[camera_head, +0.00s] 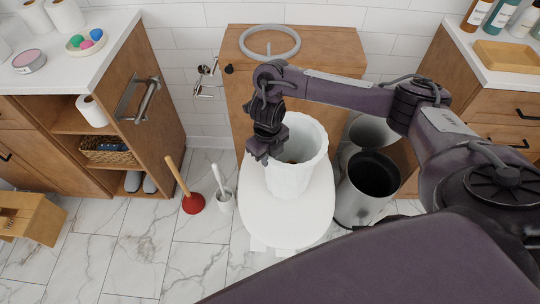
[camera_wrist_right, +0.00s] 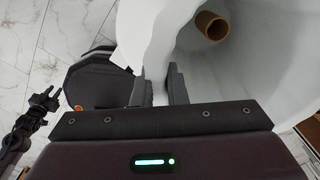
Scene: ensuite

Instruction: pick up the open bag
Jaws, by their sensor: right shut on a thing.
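The open bag (camera_head: 308,145) is white and stands upright with its mouth up on the closed white toilet lid (camera_head: 290,218). A brown cardboard roll (camera_wrist_right: 212,26) lies inside it. My right gripper (camera_head: 264,153) is at the bag's left rim. In the right wrist view its two fingers (camera_wrist_right: 163,82) are shut on the white wall of the bag (camera_wrist_right: 158,45). The finger tips are partly hidden by the bag. My left gripper does not show in the head view; a dark jointed part at the left of the wrist view may be my left arm.
A metal bin (camera_head: 367,187) stands close right of the toilet. A red plunger (camera_head: 192,203) and a toilet brush (camera_head: 224,199) stand on its left. A wooden cabinet (camera_head: 240,60) is behind, with a grey ring (camera_head: 269,42) on top. Marble floor (camera_head: 130,240) is clear at front left.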

